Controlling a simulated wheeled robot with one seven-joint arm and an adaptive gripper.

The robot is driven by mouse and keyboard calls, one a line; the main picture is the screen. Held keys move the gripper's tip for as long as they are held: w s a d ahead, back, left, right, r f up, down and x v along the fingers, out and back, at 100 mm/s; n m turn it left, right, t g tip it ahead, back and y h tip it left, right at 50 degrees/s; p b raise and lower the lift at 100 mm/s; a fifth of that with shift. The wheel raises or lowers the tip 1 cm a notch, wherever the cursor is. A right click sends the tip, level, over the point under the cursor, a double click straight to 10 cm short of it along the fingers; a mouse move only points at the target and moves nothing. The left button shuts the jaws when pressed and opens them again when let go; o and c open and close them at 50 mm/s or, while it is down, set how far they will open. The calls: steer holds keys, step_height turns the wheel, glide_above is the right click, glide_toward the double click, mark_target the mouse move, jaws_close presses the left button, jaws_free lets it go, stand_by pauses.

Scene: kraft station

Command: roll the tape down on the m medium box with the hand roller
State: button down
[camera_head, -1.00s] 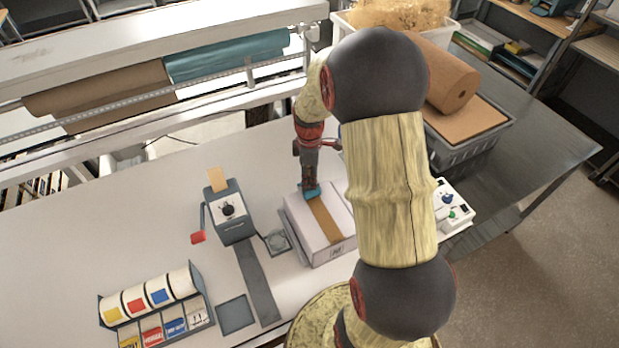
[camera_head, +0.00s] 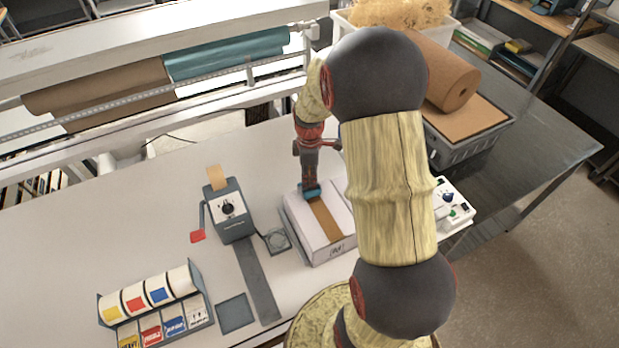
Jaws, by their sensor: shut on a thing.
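The white medium box (camera_head: 303,228) sits closed on the white table, with a mark on its front side. A strip of brown tape (camera_head: 327,218) runs along its top from the back edge to the front edge. My gripper (camera_head: 310,187) points down over the back end of the tape. It is shut on the hand roller (camera_head: 312,194), of which a teal part shows at the tape's back end. The fingers hide most of the roller, and I cannot tell how firmly it touches the tape.
A label roll holder (camera_head: 155,305) is front left. A grey crate (camera_head: 470,143) with a brown paper roll (camera_head: 450,82) stands back right.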

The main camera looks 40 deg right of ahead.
steer(key=shift+s, duration=0.15)
steer(key=shift+s+a, duration=0.2)
steer(key=shift+s, duration=0.5)
steer(key=shift+s+a, duration=0.2)
steer(key=shift+s, duration=0.5)
steer(key=shift+s+a, duration=0.2)
steer(key=shift+s, duration=0.5)
steer(key=shift+s+a+f, duration=0.1)
steer(key=shift+s+a, duration=0.05)
steer(key=shift+s, duration=0.45)
steer(key=shift+s+a, duration=0.15)
steer(key=shift+s, duration=0.4)
steer(key=shift+s+a, duration=0.15)
steer(key=shift+s, duration=0.4)
steer(key=shift+s+a, duration=0.15)
steer(key=shift+s, duration=0.35)
steer(key=shift+s, duration=0.15)
steer(key=shift+s+a+r+p, duration=0.15)
steer(key=shift+s+p, duration=0.05)
steer(key=shift+s, duration=0.25)
steer(key=shift+s+a+r+p, duration=0.1)
steer(key=shift+s+p, duration=0.1)
steer(key=shift+s, duration=0.2)
steer(key=shift+s, duration=0.15)
